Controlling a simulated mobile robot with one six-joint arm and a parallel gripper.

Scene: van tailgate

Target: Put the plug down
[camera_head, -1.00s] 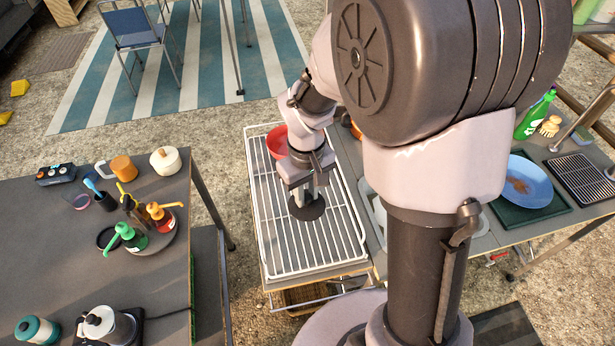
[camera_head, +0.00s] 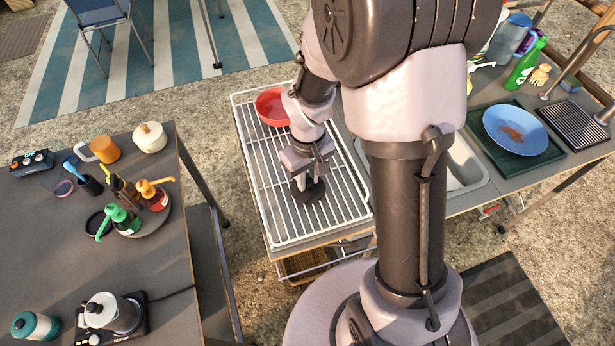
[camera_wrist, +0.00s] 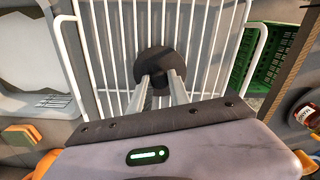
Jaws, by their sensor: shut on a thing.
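The plug (camera_head: 308,194) is a flat black disc, seen under my gripper in the head view. In the wrist view the plug (camera_wrist: 156,62) lies between the ends of the two fingers. My gripper (camera_head: 306,183) points down and is shut on the plug, over the front half of the white wire rack (camera_head: 287,225). Its fingers also show in the wrist view (camera_wrist: 161,84). I cannot tell whether the plug touches the rack bars or is just above them. The fingers hide part of the plug.
A red bowl (camera_head: 270,107) sits at the rack's back, close to my arm. The sink (camera_head: 466,170) is to the right, partly hidden by my arm. A blue plate (camera_head: 515,132) lies beyond it. A side table (camera_head: 60,235) with pump bottles stands left. Rack bars around the plug are clear.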

